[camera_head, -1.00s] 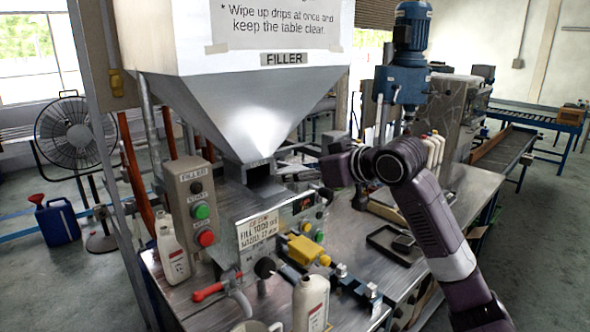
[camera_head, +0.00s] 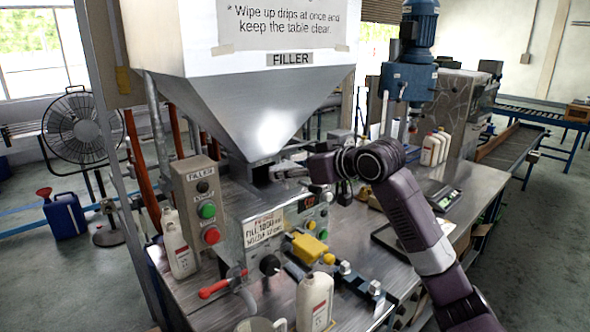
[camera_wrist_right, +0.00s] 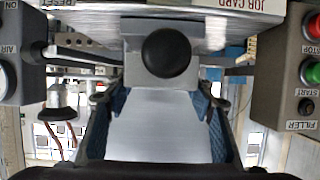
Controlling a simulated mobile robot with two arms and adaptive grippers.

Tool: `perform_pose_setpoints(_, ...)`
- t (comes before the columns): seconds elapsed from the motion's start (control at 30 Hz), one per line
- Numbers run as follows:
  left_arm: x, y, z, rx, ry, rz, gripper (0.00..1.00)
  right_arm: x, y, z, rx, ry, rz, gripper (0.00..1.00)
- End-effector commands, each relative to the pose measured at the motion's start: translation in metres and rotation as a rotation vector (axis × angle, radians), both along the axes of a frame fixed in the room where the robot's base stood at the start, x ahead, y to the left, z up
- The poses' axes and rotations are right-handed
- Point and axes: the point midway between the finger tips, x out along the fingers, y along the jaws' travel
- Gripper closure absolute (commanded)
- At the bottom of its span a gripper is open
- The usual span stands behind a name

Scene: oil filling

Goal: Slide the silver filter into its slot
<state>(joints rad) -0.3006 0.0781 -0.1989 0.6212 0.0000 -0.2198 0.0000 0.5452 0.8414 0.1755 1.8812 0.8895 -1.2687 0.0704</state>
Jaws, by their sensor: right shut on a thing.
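My right gripper (camera_head: 290,172) reaches in from the right, just beside the dark slot opening (camera_head: 262,176) under the filler hopper (camera_head: 240,115). In the right wrist view it is shut on the silver filter (camera_wrist_right: 160,125), a flat bright plate between the blue finger pads. A round black knob (camera_wrist_right: 166,52) shows at the far end of the plate; I cannot tell if it belongs to the filter. In the head view the filter is small and mostly hidden by the fingers. I cannot tell whether its edge is inside the slot. My left gripper is not in view.
A button box (camera_head: 202,205) stands left of the slot, and a control panel (camera_head: 300,210) sits below right. White bottles (camera_head: 177,245), a yellow part (camera_head: 308,247) and a red-handled valve (camera_head: 220,286) crowd the front. A scale (camera_head: 445,198) lies on the table to the right.

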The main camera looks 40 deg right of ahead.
Motion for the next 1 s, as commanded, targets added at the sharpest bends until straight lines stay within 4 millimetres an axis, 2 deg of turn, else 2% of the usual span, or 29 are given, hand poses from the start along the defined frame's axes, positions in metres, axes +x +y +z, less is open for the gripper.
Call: perform_pose_setpoints(1.0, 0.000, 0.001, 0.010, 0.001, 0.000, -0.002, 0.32, 0.050, 0.004, -0.008, 0.000, -0.002, 0.000, 0.85)
